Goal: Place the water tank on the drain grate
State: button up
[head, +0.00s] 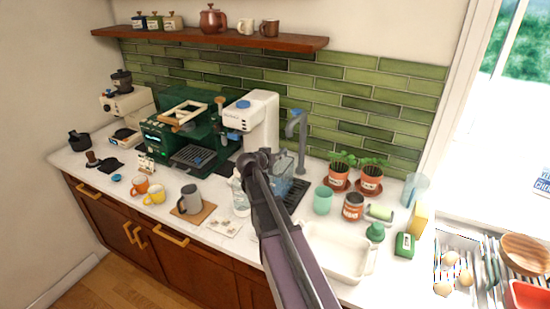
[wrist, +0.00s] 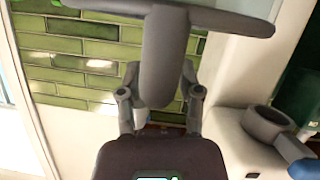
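The water tank (head: 283,172) is a clear bluish container beside my gripper (head: 264,160) in the head view. The dark ribbed drain grate (head: 296,196) lies below and behind it near the tap. I cannot tell whether the tank touches the grate. In the wrist view, my gripper's two fingers (wrist: 162,92) stand either side of a thick grey upright bar (wrist: 166,55). My arm hides part of the counter in front.
A tap (head: 300,135) stands behind the grate and a white machine (head: 255,118) to its left. A clear bottle (head: 240,195) is left of my arm.

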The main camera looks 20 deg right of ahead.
jog(key=shift+r, duration=0.15)
dwell(0.3)
jog(key=p+v, duration=0.4)
jog(key=v, duration=0.8)
jog(key=shift+p, duration=0.35)
jog(key=s+a+f+n+g+y, duration=0.3)
jog(key=s+a+f+n+y, duration=0.1)
jog(key=s, duration=0.6)
jog(key=s+a+f+n+g+y, duration=0.4)
jog(key=s+a+f+y, duration=0.3)
jog(key=s+a, duration=0.2)
jog(key=shift+s+a+f+n, duration=0.35)
jog(key=shift+a+f+n, duration=0.05)
jog(key=shift+a+n, duration=0.1)
